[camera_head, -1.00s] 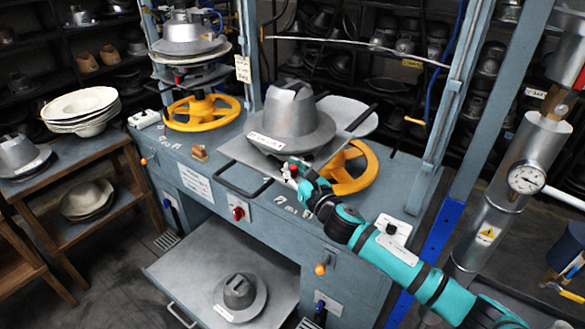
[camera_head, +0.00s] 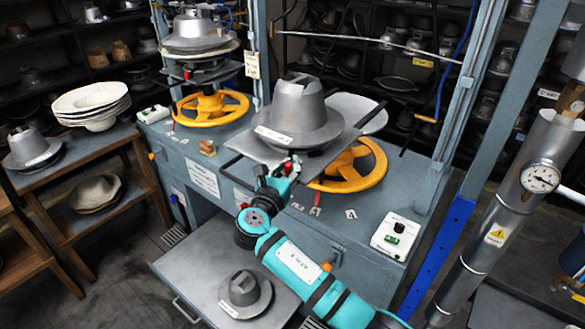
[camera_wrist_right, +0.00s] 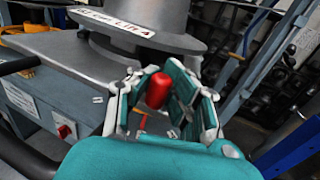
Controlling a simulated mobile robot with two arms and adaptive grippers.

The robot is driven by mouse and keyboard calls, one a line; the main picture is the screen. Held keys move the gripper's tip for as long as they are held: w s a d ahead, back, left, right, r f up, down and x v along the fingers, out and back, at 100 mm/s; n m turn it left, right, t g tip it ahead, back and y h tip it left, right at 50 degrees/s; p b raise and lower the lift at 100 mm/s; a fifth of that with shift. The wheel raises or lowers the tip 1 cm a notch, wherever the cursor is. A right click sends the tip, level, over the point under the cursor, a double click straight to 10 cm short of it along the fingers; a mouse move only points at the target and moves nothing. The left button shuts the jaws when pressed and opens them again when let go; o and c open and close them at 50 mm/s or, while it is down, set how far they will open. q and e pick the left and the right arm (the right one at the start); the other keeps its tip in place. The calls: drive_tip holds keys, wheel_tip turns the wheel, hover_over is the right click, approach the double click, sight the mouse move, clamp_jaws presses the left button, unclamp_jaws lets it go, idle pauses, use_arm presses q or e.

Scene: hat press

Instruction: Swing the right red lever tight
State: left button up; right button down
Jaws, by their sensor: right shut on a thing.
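The right red lever shows as a red knob in the right wrist view (camera_wrist_right: 157,90), between the two fingers of my right gripper (camera_wrist_right: 165,98). An orange-red piece shows just below the knob. In the head view my right gripper (camera_head: 281,172) is at the front edge of the right press's plate (camera_head: 240,144), below the grey metal hat mould (camera_head: 300,115), and is shut on the lever. Its fingers hide much of the lever there. My left gripper is not in view.
A yellow handwheel (camera_head: 366,165) sits behind the gripper, under the plate. A control box (camera_head: 392,236) with a green button stands at the bench's right. A pulled-out drawer (camera_head: 190,290) holding a small hat mould (camera_head: 244,290) lies below my right arm.

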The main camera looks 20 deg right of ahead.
drive_tip(key=shift+s+a+f+m+g+h, duration=0.1)
drive_tip(key=shift+a+f+m+g+h, duration=0.15)
drive_tip(key=shift+f+m+g+h, duration=0.25)
drive_tip(key=shift+r, duration=0.1)
drive_tip(key=c, duration=1.5)
unclamp_jaws()
drive_tip(key=shift+a+r, duration=0.1)
drive_tip(key=shift+r, duration=0.05)
drive_tip(key=shift+s+r, duration=0.1)
drive_tip(key=shift+r, duration=0.05)
drive_tip(key=shift+a, duration=0.1)
drive_tip(key=v, duration=0.7)
drive_tip(key=shift+s+a, duration=0.1)
drive_tip(key=shift+s, duration=0.05)
